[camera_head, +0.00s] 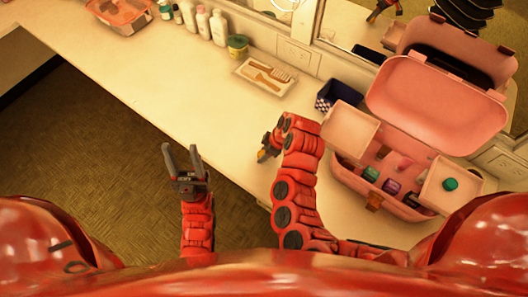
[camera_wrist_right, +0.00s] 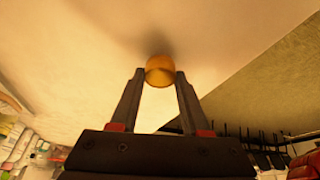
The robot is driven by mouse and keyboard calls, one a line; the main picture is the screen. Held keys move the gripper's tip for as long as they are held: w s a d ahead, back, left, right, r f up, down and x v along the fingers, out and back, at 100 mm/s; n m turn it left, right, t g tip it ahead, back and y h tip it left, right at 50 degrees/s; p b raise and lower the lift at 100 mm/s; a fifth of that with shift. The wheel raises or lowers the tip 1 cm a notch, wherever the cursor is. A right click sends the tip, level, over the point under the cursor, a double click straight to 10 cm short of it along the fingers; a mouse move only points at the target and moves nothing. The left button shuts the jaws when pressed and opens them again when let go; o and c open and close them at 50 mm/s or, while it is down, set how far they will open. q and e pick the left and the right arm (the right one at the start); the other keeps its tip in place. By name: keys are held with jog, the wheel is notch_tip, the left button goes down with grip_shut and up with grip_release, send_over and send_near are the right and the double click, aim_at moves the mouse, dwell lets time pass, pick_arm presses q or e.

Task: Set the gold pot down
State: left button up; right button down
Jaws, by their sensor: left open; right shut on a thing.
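The gold pot (camera_wrist_right: 160,71) is a small round amber-gold thing between the fingertips of my right gripper (camera_wrist_right: 160,78) in the right wrist view. The gripper is shut on it. A dark shadow lies on the pale counter close by the pot; I cannot tell whether the pot touches the counter. In the head view my right gripper (camera_head: 267,148) is over the counter's front part, near its edge, and mostly hides the pot. My left gripper (camera_head: 183,160) is open and empty, over the floor in front of the counter.
The cream counter (camera_head: 180,70) has clear room left of my right gripper. A tray with a comb and brush (camera_head: 265,75), a dark blue box (camera_head: 338,94) and an open pink case (camera_head: 430,105) stand behind and to the right. Several bottles (camera_head: 203,22) line the back.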

jog(key=shift+f, duration=0.5)
jog(key=shift+f, duration=0.25)
jog(key=shift+c, duration=1.9)
grip_release()
jog(key=shift+r, duration=0.1)
